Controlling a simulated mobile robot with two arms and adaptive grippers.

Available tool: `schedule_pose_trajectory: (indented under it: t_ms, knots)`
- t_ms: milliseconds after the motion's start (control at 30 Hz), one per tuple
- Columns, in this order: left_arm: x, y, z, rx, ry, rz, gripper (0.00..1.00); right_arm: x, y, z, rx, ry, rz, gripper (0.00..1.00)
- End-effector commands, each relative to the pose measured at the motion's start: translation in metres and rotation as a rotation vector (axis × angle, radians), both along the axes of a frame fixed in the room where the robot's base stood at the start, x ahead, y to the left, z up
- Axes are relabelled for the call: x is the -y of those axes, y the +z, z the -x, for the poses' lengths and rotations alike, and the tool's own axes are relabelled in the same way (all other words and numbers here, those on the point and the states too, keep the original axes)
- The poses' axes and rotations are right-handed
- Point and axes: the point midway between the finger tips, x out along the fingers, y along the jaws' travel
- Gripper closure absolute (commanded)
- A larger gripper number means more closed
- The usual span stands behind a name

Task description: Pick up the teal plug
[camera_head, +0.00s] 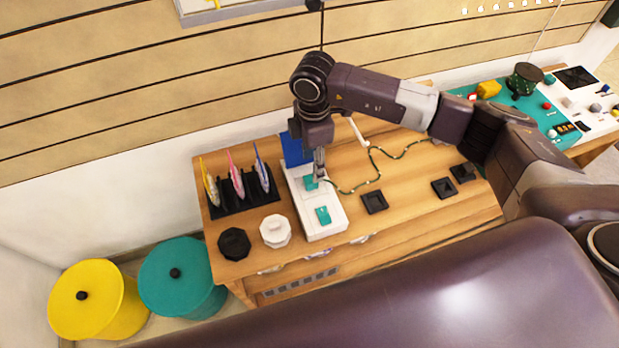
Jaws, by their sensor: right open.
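A white socket block (328,229) stands on the wooden table. A small teal plug (311,184) sits at the far part of the block. A second teal piece (323,216) sits nearer the front of the block. My right gripper (319,174) is open and points down just above or at the far teal plug. Whether its fingers touch or straddle the plug is too small to tell. A dark green dotted cord (372,170) runs from beside this plug to the right across the table. My left gripper is not in view.
A black rack (243,200) with several colourful upright items stands left of the block. Black and white lidded pots (234,244) (275,231) stand at the front left. A blue panel (294,149) stands behind the block. Black square trays (375,202) lie to the right; the tabletop between them is mostly clear.

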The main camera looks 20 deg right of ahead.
Motion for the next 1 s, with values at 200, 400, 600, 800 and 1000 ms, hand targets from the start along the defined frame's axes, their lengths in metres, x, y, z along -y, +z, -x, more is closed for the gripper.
schedule_pose_trajectory:
  t_ms: [200, 400, 600, 800, 1000]
  knots:
    - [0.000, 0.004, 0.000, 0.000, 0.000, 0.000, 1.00, 0.000, -0.025, 0.002, -0.004, -0.001, 0.000, 0.55]
    - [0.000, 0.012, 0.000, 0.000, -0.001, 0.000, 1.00, -0.001, -0.053, 0.002, -0.005, 0.001, -0.001, 0.55]
    - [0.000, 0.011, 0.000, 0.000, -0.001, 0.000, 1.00, -0.002, -0.073, 0.002, -0.003, 0.002, -0.003, 0.55]
    - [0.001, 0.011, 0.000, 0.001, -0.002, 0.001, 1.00, -0.002, -0.074, 0.001, -0.001, 0.003, -0.004, 0.55]
    - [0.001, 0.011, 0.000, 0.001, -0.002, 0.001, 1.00, -0.002, -0.074, 0.001, -0.001, 0.003, -0.004, 0.75]
